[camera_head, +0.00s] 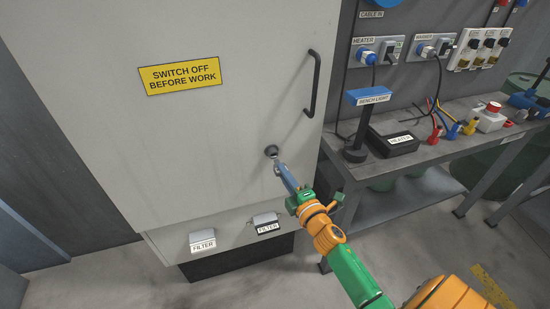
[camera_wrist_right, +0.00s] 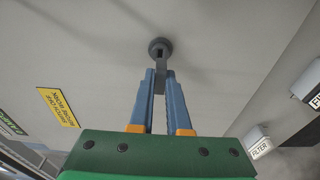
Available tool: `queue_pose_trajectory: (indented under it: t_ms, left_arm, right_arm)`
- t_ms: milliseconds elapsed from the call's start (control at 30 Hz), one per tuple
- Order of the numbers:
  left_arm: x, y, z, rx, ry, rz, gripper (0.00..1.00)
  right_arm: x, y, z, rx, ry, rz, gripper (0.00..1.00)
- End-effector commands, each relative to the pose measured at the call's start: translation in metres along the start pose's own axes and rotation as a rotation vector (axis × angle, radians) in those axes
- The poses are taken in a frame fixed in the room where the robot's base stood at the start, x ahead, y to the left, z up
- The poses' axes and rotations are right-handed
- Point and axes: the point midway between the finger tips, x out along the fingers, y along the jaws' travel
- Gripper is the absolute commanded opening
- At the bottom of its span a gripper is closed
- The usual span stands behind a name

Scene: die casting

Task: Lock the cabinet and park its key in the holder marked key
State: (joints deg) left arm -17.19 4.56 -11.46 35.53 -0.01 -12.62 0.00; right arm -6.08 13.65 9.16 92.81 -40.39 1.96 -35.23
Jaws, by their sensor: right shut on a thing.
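The grey cabinet (camera_head: 225,120) has its door closed, with a black handle (camera_head: 313,85) on the right. Its round dark lock (camera_head: 271,151) sits low on the door and shows in the wrist view (camera_wrist_right: 159,46) with a dark slot. My right gripper (camera_head: 279,168) is just below the lock, fingers pointing at it. It is shut on a small grey piece, seemingly the key (camera_wrist_right: 161,80), between the blue fingertips. The key's far end reaches the lock; I cannot tell how deep it sits. No holder marked key is seen. My left gripper is out of view.
Two small boxes marked FILTER (camera_head: 202,241) are on the cabinet's lower front. A bench (camera_head: 430,155) on the right carries a bench light (camera_head: 368,97), a black heater box (camera_head: 397,139) and cables. Floor shows in front of the cabinet.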

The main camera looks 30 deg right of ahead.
Motion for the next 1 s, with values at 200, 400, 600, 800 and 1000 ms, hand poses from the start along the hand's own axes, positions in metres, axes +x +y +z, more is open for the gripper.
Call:
queue_pose_trajectory:
  t_ms: [200,400,600,800,1000]
  left_arm:
    - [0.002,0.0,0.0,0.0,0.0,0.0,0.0]
    - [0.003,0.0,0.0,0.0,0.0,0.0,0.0]
    - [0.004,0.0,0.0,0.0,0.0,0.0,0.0]
    - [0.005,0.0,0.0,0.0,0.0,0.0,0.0]
    - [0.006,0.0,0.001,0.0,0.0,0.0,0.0]
  right_arm:
    - [0.005,0.0,0.001,0.0,0.0,0.001,0.0]
    - [0.009,0.0,0.001,0.0,0.001,0.0,0.0]
    - [0.013,-0.001,0.001,0.0,0.001,0.0,0.0]
    - [0.017,0.0,0.002,0.0,0.001,0.001,0.0]
    - [0.021,0.0,0.003,-0.001,0.0,0.0,0.0]
